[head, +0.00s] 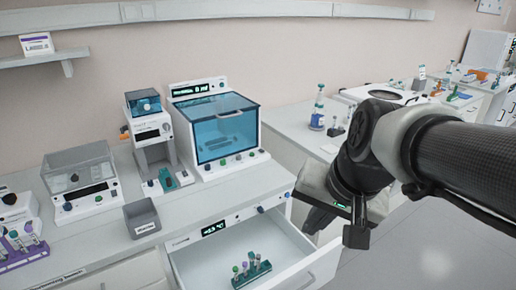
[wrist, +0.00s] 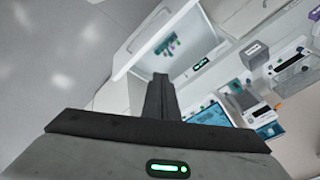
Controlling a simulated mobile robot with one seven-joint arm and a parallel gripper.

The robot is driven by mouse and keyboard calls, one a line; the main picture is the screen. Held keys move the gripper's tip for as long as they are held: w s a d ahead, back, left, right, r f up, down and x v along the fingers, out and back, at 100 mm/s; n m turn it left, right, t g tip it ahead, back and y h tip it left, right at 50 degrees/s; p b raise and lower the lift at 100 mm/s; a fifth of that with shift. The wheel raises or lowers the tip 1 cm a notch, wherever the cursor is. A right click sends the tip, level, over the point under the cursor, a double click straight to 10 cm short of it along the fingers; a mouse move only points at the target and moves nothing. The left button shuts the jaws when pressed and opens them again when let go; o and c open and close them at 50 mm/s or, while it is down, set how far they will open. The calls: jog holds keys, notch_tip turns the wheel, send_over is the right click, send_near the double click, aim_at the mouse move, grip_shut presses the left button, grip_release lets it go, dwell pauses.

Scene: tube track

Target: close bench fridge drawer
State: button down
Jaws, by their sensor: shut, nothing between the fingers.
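The bench fridge drawer (head: 290,258) is pulled open below the bench top in the head view. A green tube rack (head: 252,271) with several capped tubes stands inside it. The drawer also shows in the wrist view (wrist: 127,58), at the upper middle, with the rack (wrist: 167,44) in it. The fridge's dark display (head: 214,228) is on the panel behind the drawer. My gripper (head: 356,238) is shut and empty, pointing down to the right of the drawer's front, apart from it in the head view. In the wrist view its closed fingers (wrist: 158,82) appear near the drawer's side wall.
A blue-lidded instrument (head: 225,130), a smaller device (head: 148,120) and a clear-lidded balance (head: 80,180) stand on the bench top. A grey bin (head: 142,218) sits near its front edge. Open floor (head: 420,250) lies to the right.

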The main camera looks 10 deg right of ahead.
jog(key=w+d+f+m+y+b, duration=0.1)
jog(key=w+d+f+m+b, duration=0.15)
jog(key=f+m, duration=0.2)
jog(key=w+d+f+m+b, duration=0.1)
jog(key=w+f+m+b, duration=0.1)
jog(key=w+f+m, duration=0.3)
jog(key=m+b, duration=1.3)
jog(key=m, duration=0.3)
send_near(326, 271)
jog(key=a+f, duration=0.3)
jog(key=a, duration=0.1)
jog(key=shift+w+f+g, duration=0.1)
jog(key=shift+f+g, duration=0.05)
jog(key=shift+g, duration=0.25)
jog(key=shift+p, duration=0.3)
